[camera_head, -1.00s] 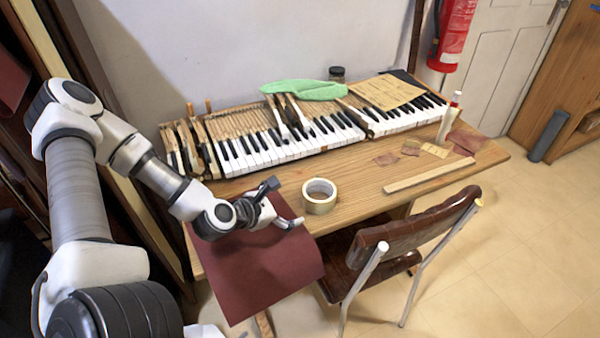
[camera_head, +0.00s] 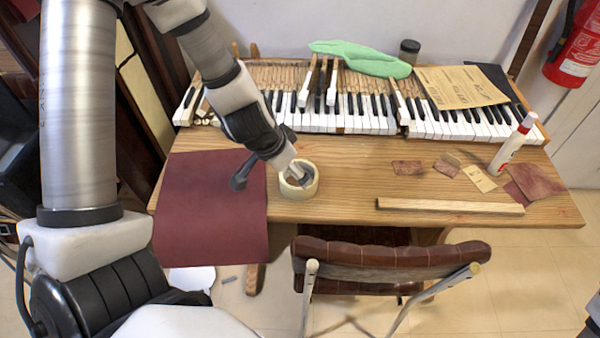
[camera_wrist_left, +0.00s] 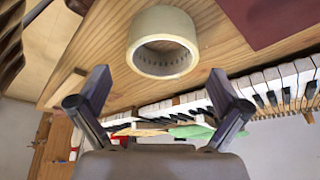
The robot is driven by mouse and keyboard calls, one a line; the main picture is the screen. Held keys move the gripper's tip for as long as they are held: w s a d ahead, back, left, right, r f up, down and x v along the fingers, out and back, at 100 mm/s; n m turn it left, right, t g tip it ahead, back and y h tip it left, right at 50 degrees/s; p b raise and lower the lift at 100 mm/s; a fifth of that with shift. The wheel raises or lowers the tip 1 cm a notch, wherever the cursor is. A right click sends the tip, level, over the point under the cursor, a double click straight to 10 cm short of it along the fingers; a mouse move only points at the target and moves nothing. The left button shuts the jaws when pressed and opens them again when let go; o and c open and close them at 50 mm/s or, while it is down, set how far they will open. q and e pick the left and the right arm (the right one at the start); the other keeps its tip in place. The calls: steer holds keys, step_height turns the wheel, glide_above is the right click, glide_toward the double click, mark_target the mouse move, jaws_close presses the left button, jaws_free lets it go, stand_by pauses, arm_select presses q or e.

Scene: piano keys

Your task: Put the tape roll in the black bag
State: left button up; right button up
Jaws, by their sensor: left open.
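The cream tape roll (camera_head: 297,193) lies flat on the wooden desk (camera_head: 345,200), just right of a dark red sheet. My left gripper (camera_head: 270,178) is open above the desk at the roll, and one finger overlaps the roll in the head view. In the left wrist view, the tape roll (camera_wrist_left: 160,22) appears ahead of the two spread fingers of my left gripper (camera_wrist_left: 158,80), with nothing held between them. I cannot tell whether a finger touches the roll. I cannot make out a black bag in either view. My right gripper is not visible.
The dark red sheet (camera_head: 210,212) hangs over the desk's front edge. Piano keys (camera_head: 345,118) line the back, with a green cloth (camera_head: 360,58) on them. A chair (camera_head: 390,257) stands in front.

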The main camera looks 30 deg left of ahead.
mark_target(299, 185)
arm_select(q)
steer(key=b+x, duration=0.1)
steer(key=x, duration=0.1)
steer(key=b+x, duration=0.3)
steer(key=x, duration=0.2)
steer(key=shift+w+r, duration=0.2)
steer(key=shift+w, duration=0.1)
steer(key=shift+s+a+r, duration=0.1)
steer(key=shift+a+r, duration=0.05)
steer(key=c, duration=0.9)
